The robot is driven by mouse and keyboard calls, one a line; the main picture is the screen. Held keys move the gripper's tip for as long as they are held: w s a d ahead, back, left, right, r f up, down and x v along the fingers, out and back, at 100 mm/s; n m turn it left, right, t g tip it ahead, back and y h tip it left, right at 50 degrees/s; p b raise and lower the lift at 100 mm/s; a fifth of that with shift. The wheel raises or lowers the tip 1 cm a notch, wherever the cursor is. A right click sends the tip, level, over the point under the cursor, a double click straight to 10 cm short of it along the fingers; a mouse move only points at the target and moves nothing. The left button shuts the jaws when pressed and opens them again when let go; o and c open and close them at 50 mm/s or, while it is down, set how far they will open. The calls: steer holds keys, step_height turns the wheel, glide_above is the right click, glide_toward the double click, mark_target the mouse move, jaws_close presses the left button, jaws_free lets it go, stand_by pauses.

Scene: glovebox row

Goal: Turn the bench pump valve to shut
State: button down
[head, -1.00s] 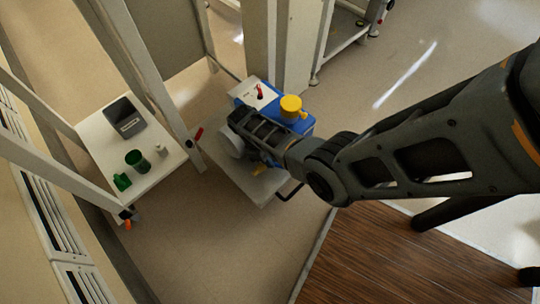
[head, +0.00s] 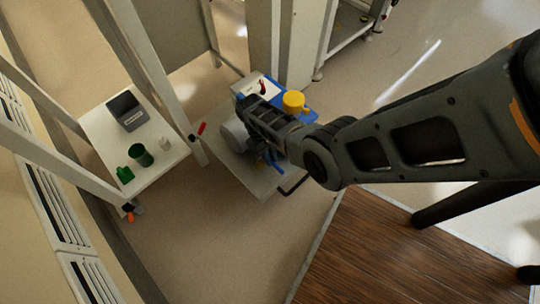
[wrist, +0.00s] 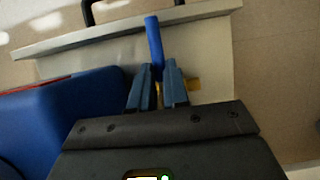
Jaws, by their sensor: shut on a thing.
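The bench pump has a blue body (head: 308,122) with a yellow cap (head: 294,101) on top. It stands on a pale trolley top. A blue valve lever (wrist: 154,42) sticks up between my fingers in the wrist view, and its blue end (head: 277,168) shows below my arm in the head view. My gripper (wrist: 158,72) is shut on the blue lever. A small yellow part (wrist: 193,85) shows just right of the fingers. The valve body is mostly hidden behind my gripper and arm.
The trolley top (head: 248,178) has a black handle (head: 293,187) at its front. A white frame post (head: 160,85) stands close on the left. Beyond it, a bench (head: 160,180) holds green cups and a dark device (head: 126,110). Open floor lies in front.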

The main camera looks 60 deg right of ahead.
steer(key=c, duration=1.1)
jaws_free()
steer(key=p+v, duration=0.3)
steer(key=v, duration=0.4)
steer(key=shift+w+r, duration=0.2)
steer(key=shift+r, duration=0.1)
steer(key=shift+s, duration=0.1)
